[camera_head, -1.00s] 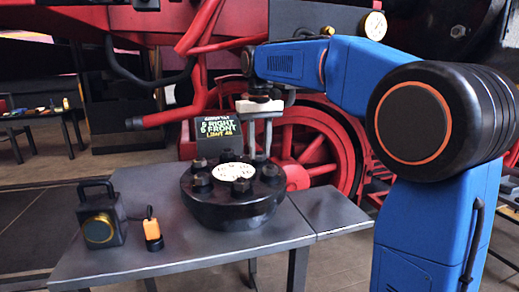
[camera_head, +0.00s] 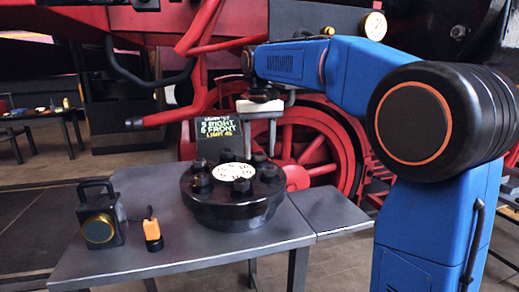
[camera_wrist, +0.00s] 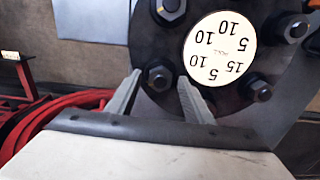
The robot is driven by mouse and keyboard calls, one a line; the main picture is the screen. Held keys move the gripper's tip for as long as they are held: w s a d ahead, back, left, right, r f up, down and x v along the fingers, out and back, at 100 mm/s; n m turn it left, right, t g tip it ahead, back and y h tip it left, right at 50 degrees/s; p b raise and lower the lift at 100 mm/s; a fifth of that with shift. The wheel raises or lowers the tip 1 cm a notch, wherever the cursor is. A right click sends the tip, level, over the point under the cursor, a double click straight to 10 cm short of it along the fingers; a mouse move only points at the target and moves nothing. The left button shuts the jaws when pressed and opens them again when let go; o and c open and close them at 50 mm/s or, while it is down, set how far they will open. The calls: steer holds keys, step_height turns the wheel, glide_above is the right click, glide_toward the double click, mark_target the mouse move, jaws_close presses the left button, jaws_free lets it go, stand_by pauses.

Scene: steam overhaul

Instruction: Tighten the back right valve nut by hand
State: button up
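The black round valve body (camera_head: 232,210) sits on the grey table, with several dark hex nuts around a white numbered dial (camera_head: 234,171). The back right nut (camera_head: 258,159) is on its far side, below my gripper (camera_head: 261,138). In the wrist view my gripper (camera_wrist: 159,79) is open, with one grey fingertip on each side of that nut (camera_wrist: 159,77). Gaps show between the nut and both fingers. I cannot tell if the tips are level with the nut or just above it. The dial (camera_wrist: 220,48) appears upside down there.
A dark sign (camera_head: 220,131) stands behind the valve, reading partly "5 RIGHT, 5 FRONT, LIMIT 45". A lantern (camera_head: 100,222) and a small orange-and-black item (camera_head: 152,232) stand on the table's left. A red spoked wheel (camera_head: 320,140) and red pipes lie behind.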

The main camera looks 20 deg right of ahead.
mark_target(261, 153)
steer(key=shift+r, duration=0.1)
step_height(261, 153, up, 17)
stand_by(0.7)
steer(key=shift+s, duration=0.1)
steer(key=s+d+f+t, duration=0.2)
steer(key=s+d+f, duration=0.1)
steer(key=s+f, duration=1.3)
steer(key=s+d+f+t, duration=0.2)
steer(key=s+d+f, duration=0.2)
steer(key=s+f, duration=1.3)
step_height(261, 153, down, 6)
steer(key=shift+s+d+r+t, duration=0.15)
steer(key=shift+s+r+t, duration=0.1)
steer(key=shift+t, duration=0.15)
